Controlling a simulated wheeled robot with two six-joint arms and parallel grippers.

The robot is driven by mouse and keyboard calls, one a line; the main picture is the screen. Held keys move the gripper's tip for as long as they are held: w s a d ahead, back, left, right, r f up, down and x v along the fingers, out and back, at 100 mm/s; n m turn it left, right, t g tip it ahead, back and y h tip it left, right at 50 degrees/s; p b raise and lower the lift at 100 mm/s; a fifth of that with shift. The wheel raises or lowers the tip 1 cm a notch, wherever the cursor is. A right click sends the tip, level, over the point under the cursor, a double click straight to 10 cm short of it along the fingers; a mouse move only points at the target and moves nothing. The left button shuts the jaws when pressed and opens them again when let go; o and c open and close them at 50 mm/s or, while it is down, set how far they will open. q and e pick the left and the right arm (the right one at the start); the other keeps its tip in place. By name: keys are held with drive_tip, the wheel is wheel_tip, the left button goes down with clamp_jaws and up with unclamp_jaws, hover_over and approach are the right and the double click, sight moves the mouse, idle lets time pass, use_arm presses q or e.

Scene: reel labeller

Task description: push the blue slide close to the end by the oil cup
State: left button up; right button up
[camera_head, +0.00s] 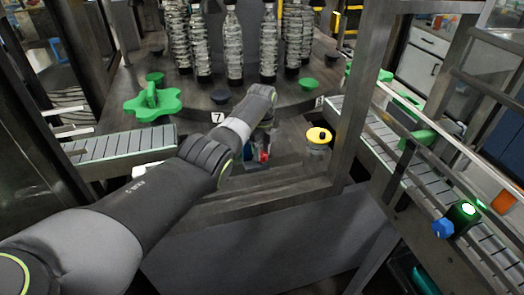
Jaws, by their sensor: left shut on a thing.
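My left arm reaches in from the lower left, and my left gripper (264,144) points down in the recess below the round table. It is shut at a small blue part (247,152), which looks like the blue slide and is mostly hidden by my wrist. A small red part (264,156) shows right at the fingertips. A round yellow-topped cup (318,136) with a black knob stands to the right, apart from the gripper; it may be the oil cup. The slide's ends and its track are hidden. My right gripper is not in view.
Clear bottles (234,45) stand on the dark round table behind. A green star wheel (152,102) sits at left. Slatted conveyors run at left (120,148) and right (400,160). A grey frame post (352,110) rises right of the cup. A blue knob (442,228) is at right.

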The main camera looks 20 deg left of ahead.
sight(262, 153)
use_arm(q)
drive_tip(key=o, duration=1)
drive_tip(key=shift+w+r, duration=0.1)
drive_tip(key=shift+r, duration=0.45)
wheel_tip(262, 153, up, 16)
drive_tip(key=b, duration=0.2)
drive_tip(key=shift+r+b, duration=0.2)
drive_tip(key=shift+b, duration=0.2)
